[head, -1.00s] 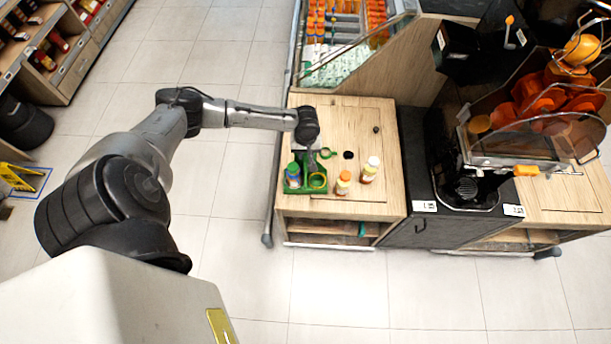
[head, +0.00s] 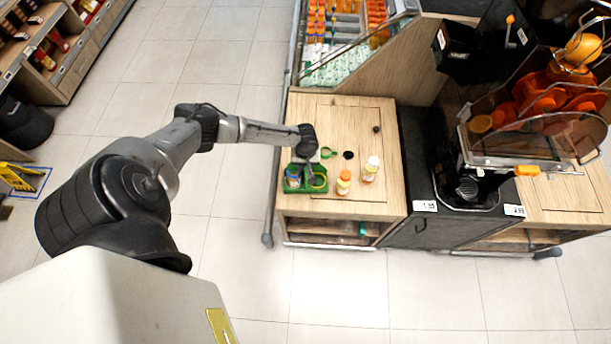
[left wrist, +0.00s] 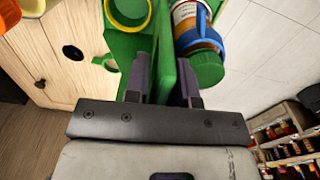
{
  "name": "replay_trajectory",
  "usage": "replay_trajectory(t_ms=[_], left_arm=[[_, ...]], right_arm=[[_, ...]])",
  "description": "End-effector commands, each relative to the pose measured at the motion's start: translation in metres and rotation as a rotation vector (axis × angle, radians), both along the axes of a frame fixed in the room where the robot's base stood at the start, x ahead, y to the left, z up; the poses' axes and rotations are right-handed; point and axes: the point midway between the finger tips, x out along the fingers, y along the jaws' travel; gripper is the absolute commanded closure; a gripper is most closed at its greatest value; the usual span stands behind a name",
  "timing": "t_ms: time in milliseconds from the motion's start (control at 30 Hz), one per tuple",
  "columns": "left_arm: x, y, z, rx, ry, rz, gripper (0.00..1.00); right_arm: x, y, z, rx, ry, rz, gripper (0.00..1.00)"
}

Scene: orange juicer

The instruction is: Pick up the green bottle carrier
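The green bottle carrier (head: 308,190) stands on the wooden counter near its front left corner. A bottle with a green cap and blue ring (head: 293,170) sits in its left side. The carrier fills the upper middle of the left wrist view (left wrist: 165,45), with the bottle (left wrist: 195,45) on the right and a yellow-rimmed opening on the left. My left gripper (left wrist: 165,78) is over the carrier, with its two fingers apart on either side of the green middle upright. Contact is unclear. In the head view, the gripper (head: 306,168) partly hides the carrier. My right gripper is out of view.
An orange-capped bottle (head: 343,183) and a white-capped bottle (head: 370,169) stand to the carrier's right. The juicer (head: 530,130) stands farther right. The back of the counter is mostly clear.

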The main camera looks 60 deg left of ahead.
Motion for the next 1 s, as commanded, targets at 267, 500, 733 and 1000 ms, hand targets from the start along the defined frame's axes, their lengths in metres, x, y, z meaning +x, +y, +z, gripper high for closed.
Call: replay_trajectory(t_ms=[267, 500, 733, 1000], left_arm=[[0.0002, -0.0001, 0.0004, 0.000, 0.000, 0.000, 0.88], [0.0002, -0.0001, 0.0005, 0.000, 0.000, 0.000, 1.00], [0.0008, 0.0003, 0.0013, 0.000, -0.001, 0.001, 1.00], [0.0010, 0.0004, 0.0059, 0.000, -0.002, 0.001, 1.00]], right_arm=[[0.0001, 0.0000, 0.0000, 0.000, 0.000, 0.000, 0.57], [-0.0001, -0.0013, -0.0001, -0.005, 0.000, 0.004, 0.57], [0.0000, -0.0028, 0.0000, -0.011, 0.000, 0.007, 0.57], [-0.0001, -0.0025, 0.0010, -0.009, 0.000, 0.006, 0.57]])
